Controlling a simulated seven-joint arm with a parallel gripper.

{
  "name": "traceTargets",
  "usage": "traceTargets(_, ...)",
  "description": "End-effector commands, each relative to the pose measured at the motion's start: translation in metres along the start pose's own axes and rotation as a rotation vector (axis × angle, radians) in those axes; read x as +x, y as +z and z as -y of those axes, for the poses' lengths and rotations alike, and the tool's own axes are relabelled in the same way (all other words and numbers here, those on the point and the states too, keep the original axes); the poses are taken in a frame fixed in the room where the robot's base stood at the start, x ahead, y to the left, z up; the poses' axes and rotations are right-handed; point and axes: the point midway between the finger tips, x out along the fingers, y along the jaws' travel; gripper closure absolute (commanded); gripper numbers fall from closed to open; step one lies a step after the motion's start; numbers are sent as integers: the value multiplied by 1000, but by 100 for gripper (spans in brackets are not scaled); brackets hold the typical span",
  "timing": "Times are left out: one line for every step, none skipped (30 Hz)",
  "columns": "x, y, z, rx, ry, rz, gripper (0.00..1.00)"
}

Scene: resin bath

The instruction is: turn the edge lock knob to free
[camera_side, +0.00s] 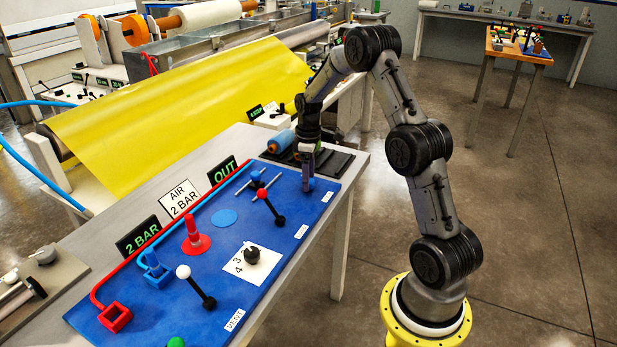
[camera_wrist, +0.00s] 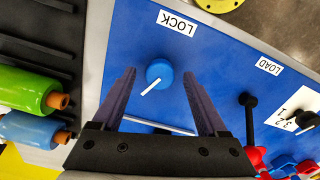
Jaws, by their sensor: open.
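The lock knob (camera_wrist: 160,73) is a round blue knob with a white pointer line, on the blue panel (camera_wrist: 120,40) near a white LOCK label (camera_wrist: 177,22). In the wrist view its pointer slants toward the lower left. My gripper (camera_wrist: 159,76) is open, with one dark finger on each side of the knob in that view and a visible gap on both sides. In the side view my gripper (camera_side: 307,170) points down at the far right end of the panel, and its fingers largely hide the knob. I cannot tell the exact height of the fingertips.
Green (camera_wrist: 25,90) and blue (camera_wrist: 35,128) rollers lie beside the panel. A numbered dial (camera_side: 252,256) and a white-knobbed lever (camera_side: 183,272) are farther off.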

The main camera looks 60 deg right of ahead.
Motion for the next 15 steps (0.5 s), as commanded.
traceTargets(2,0,0,0,-1,1,24)
traceTargets(3,0,0,0,-1,1,24)
traceTargets(3,0,0,0,-1,1,24)
traceTargets(4,0,0,0,-1,1,24)
traceTargets(4,0,0,0,-1,0,24)
traceTargets(4,0,0,0,0,0,24)
traceTargets(4,0,0,0,0,0,24)
traceTargets(4,0,0,0,0,0,24)
traceTargets(3,0,0,0,0,0,24)
traceTargets(3,0,0,0,0,0,26)
traceTargets(3,0,0,0,0,0,31)
traceTargets(3,0,0,0,0,0,38)
traceTargets(3,0,0,0,0,0,44)
traceTargets(3,0,0,0,0,0,49)
traceTargets(3,0,0,0,0,0,56)
